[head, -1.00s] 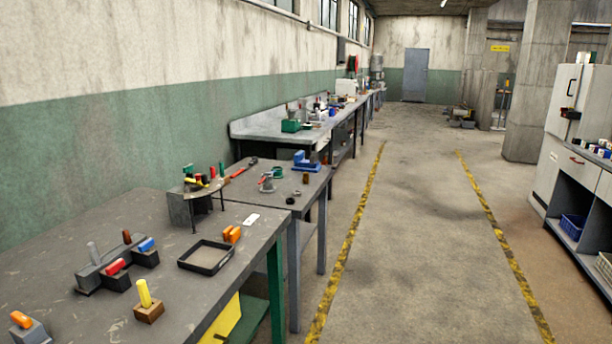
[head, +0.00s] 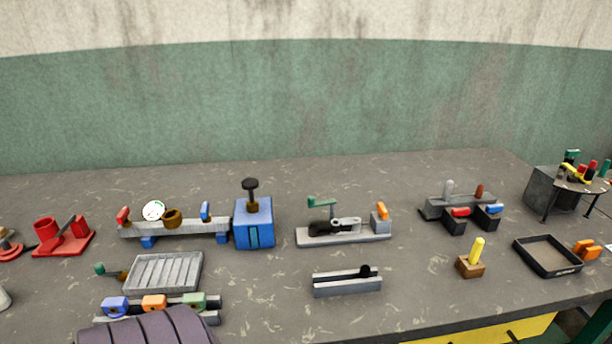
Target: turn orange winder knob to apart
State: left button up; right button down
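Several orange parts are in the head view, and I cannot tell for sure which one is the winder knob. An orange knob (head: 154,302) sits between a blue knob (head: 115,306) and a green knob (head: 194,300) on a low rail at the lower left. A dark ribbed rounded thing (head: 150,328) lies in front of that rail and is cut off by the bottom edge. Another orange handle (head: 382,211) stands on a grey block at the right end of a grey fixture (head: 345,237). Neither of my grippers is in view.
The grey bench (head: 270,300) runs along a green and white wall. A blue box with a black knob (head: 254,222), a ribbed grey tray (head: 164,272), a slotted grey rail (head: 347,284), a yellow-handled wooden block (head: 470,267) and a black-rimmed tray (head: 574,269) stand on it.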

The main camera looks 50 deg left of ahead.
aim_at(384, 213)
jog(key=u, duration=1.4)
